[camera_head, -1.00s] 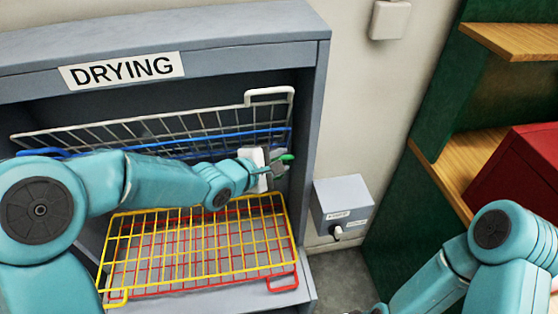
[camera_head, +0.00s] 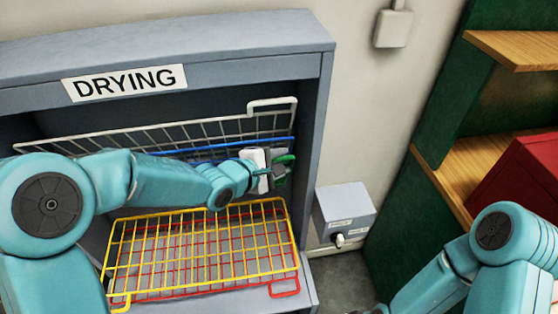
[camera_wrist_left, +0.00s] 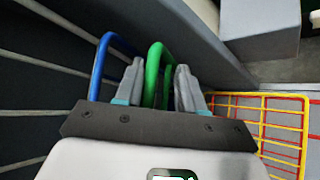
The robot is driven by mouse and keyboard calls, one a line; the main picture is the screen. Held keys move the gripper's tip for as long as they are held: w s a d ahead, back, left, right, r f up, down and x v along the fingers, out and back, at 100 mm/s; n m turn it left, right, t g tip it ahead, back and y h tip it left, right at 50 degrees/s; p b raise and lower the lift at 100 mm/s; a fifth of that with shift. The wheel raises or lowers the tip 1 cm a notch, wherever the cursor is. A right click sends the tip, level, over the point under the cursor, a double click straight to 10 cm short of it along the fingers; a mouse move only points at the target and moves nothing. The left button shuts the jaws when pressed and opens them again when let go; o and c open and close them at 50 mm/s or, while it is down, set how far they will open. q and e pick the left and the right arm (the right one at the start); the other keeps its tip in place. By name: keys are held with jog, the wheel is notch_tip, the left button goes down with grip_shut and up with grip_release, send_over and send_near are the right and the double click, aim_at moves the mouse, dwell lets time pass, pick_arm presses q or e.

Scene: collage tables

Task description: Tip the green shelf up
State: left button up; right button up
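The green shelf shows mainly as its green looped handle (camera_head: 289,160) at the right side of the drying cabinet. Its grid is mostly hidden behind my left arm. My left gripper (camera_head: 275,174) is at this handle. In the left wrist view, the green loop (camera_wrist_left: 153,65) stands between the two fingers (camera_wrist_left: 158,80), with gaps beside its bars, so the fingers look open around it. The blue shelf (camera_head: 220,149) and white shelf (camera_head: 200,132) are tilted up behind. My right arm is at the lower right, its gripper out of sight.
The yellow shelf (camera_head: 200,214) lies low in front, with the red shelf (camera_head: 286,293) below it. The cabinet's right wall (camera_head: 314,140) is close to my left gripper. A grey box (camera_head: 345,205) stands right of it. A green shelving unit (camera_head: 405,215) holds a red case (camera_head: 520,180).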

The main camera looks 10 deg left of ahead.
pick_arm(q)
jog(key=shift+s, duration=0.1)
jog(key=shift+s+a+r, duration=0.15)
jog(key=shift+s+r, duration=0.05)
jog(key=p+v, duration=0.2)
jog(key=v, duration=1.3)
jog(key=shift+s+p, duration=0.3)
jog(key=shift+s, duration=0.05)
jog(key=shift+w+a, duration=0.1)
jog(key=shift+w, duration=0.05)
